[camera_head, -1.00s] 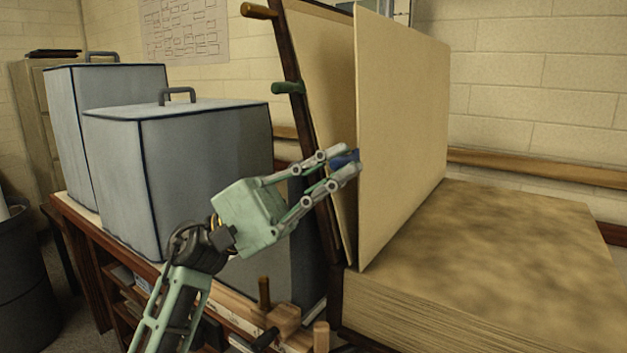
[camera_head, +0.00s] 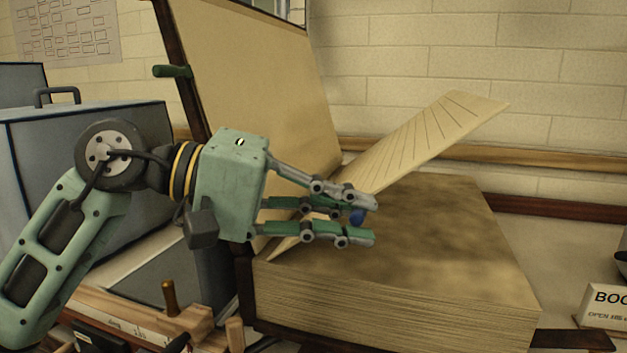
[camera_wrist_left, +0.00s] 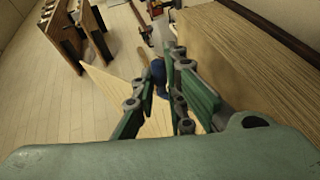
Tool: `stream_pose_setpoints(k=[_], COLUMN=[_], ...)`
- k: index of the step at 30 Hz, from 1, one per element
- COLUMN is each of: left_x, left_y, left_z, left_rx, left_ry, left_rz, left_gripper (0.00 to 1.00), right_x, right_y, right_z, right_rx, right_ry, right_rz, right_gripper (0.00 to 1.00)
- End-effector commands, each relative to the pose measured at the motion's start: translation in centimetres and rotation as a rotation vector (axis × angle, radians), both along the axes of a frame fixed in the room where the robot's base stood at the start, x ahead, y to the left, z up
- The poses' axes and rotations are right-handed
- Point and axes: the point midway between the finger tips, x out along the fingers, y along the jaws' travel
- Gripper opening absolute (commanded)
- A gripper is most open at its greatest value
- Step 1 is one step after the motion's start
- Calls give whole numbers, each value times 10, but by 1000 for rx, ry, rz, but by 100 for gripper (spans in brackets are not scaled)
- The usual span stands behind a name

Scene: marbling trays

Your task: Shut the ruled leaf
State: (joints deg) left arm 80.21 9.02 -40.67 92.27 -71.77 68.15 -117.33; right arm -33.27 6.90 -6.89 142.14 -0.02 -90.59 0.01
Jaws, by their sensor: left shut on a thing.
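The ruled leaf (camera_head: 440,128), a pale board with dark lines on its visible face, slants over the thick page block (camera_head: 450,225) in the head view. Its right end is raised well clear of the block, and its lower left end is near the block's left edge. My left gripper (camera_head: 362,219) is shut on the leaf's blue knob (camera_head: 357,216), at the leaf's near edge. The wrist view also shows the blue knob (camera_wrist_left: 158,72) between the fingers and the pale leaf (camera_wrist_left: 103,88) beyond them. My fingers hide part of the leaf's near edge. My right gripper is not in view.
Another leaf (camera_head: 250,75) leans back upright at the left, beside a green peg (camera_head: 172,71). A grey-blue box (camera_head: 60,150) stands further left. A white sign (camera_head: 606,307) stands at right. The block's top is clear under the leaf.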

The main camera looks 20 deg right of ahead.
Motion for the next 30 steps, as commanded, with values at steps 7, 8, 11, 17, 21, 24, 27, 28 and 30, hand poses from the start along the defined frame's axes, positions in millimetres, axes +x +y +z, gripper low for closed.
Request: stream_pose_setpoints(k=[7, 8, 11, 17, 21, 24, 27, 28, 30], left_x=[-15, -17, -20, -24, -26, -26, -26, -26, -27], left_y=[-20, -22, -27, -32, -34, -35, -36, -36, -36], left_z=[-32, -36, -49, -71, -80, -84, -86, -87, -87], left_rx=[184, 205, 268, 349, 347, 346, 344, 344, 344], left_ry=[-137, -151, -197, -252, -250, -249, -249, -249, -249], left_rz=[-2, -2, -2, -2, -3, -2, -2, -2, -2], left_gripper=[0, 0, 0, 0, 0, 0, 0, 0, 0], right_x=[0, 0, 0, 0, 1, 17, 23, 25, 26], right_y=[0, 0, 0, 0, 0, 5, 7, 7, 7], right_z=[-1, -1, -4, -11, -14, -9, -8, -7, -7], right_rx=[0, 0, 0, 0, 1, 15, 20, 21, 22], right_ry=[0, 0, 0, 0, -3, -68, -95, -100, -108], right_rz=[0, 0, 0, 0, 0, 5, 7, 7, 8], right_gripper=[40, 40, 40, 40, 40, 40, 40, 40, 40])
